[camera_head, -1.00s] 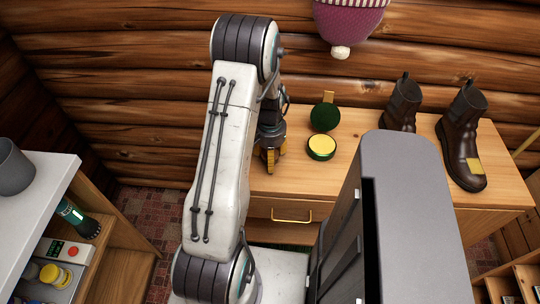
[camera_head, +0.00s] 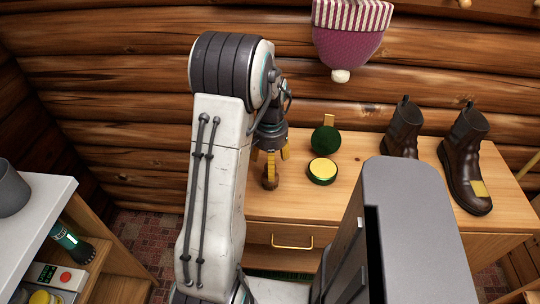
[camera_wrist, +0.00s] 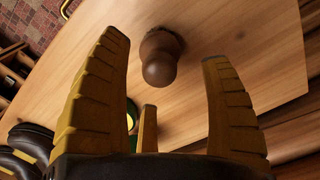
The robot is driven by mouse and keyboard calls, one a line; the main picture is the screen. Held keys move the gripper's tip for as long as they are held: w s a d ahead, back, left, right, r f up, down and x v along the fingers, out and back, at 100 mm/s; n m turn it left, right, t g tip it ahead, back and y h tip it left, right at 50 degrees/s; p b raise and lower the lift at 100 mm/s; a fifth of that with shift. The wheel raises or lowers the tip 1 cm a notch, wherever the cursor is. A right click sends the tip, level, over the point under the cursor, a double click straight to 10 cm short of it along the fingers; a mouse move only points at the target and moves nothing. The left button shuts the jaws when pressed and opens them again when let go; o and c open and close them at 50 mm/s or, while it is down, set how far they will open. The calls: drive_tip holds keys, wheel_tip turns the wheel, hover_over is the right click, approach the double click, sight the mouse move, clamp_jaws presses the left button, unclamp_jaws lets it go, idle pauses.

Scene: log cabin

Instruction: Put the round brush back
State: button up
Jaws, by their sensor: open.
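The round brush (camera_head: 270,183), a small brown piece with a rounded knob, stands on the wooden cabinet top (camera_head: 372,202) left of the green tin. In the wrist view the brush (camera_wrist: 160,60) has its knob towards the camera and a wider base on the wood. My gripper (camera_head: 269,160) is above the brush with its yellow fingers spread. In the wrist view my gripper's fingers (camera_wrist: 165,85) are apart with nothing between them, and the brush shows beyond them, apart from them.
An open green tin with yellow contents (camera_head: 322,171) stands right of the brush, with a dark green disc (camera_head: 326,140) upright behind it. Two brown boots (camera_head: 466,160) stand at the right. A knit hat (camera_head: 346,45) hangs above. A shelf unit (camera_head: 38,205) is at the left.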

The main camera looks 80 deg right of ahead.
drive_tip(key=shift+r+b, duration=0.5)
drive_tip(key=shift+r, duration=1.7)
drive_tip(key=shift+w+a+r, duration=0.1)
drive_tip(key=shift+w+r, duration=0.05)
drive_tip(key=shift+w, duration=0.25)
drive_tip(key=w+a+r+n+t+h, duration=0.1)
drive_tip(key=w+a+r+n, duration=0.35)
drive_tip(key=w+a, duration=0.5)
drive_tip(key=w+a+r+n, duration=0.3)
drive_tip(key=w+a+n, duration=0.35)
drive_tip(key=w, duration=0.55)
drive_tip(key=s+a+n+t+y, duration=0.1)
drive_tip(key=a+n, duration=0.9)
drive_tip(key=a, duration=1.3)
drive_tip(key=shift+s+a+r+n+t, duration=0.15)
drive_tip(key=shift+s+a+n+t, duration=0.2)
drive_tip(key=shift+t, duration=0.35)
drive_tip(key=shift+w+r, duration=0.1)
